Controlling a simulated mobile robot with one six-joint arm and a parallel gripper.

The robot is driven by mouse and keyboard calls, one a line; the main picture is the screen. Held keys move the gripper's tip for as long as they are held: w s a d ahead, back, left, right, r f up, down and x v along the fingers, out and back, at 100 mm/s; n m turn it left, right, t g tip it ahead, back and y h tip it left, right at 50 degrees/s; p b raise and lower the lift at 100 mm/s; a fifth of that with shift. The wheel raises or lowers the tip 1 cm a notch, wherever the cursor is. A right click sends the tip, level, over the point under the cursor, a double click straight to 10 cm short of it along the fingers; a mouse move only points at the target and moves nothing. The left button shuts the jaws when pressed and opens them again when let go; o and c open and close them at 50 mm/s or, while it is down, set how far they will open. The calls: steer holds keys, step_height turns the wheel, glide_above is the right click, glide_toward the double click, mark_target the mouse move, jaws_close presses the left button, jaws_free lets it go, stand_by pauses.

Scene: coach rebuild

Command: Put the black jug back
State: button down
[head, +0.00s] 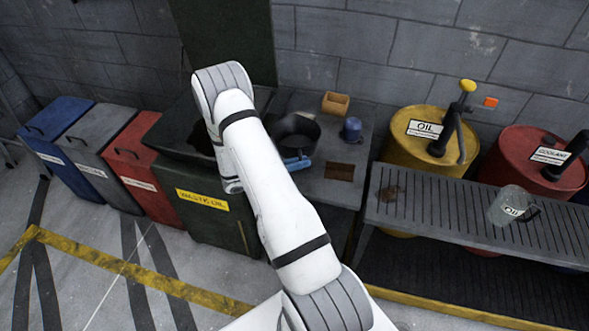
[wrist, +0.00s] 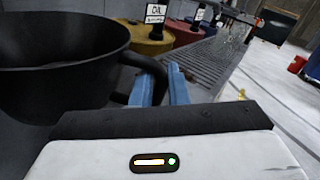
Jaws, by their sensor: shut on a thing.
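The black jug (head: 296,131) is upright over the grey counter (head: 312,188), right of the open dark green bin. My gripper (head: 297,163) is at its near side, with blue fingers showing beyond my white arm. In the wrist view the jug (wrist: 62,80) fills the left side, its wide mouth up. Its handle runs to the blue fingers of my gripper (wrist: 166,84), which are shut on it. My arm hides part of the jug's left side in the head view. I cannot tell whether the jug's base touches the counter.
A blue cup (head: 352,130), a wooden box (head: 336,103) and a brown patch (head: 339,171) are on the counter. The dark green bin (head: 203,213) stands left. A slatted bench (head: 450,208) at right carries a clear jug (head: 508,205); yellow (head: 411,151) and red (head: 515,146) drums stand behind.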

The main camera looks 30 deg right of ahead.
steer(key=shift+a+f+p, duration=0.15)
steer(key=shift+f+p, duration=0.15)
steer(key=shift+f, duration=2.35)
steer(key=c, duration=1.4)
jaws_free()
steer(key=shift+c, duration=0.2)
steer(key=shift+w, duration=0.1)
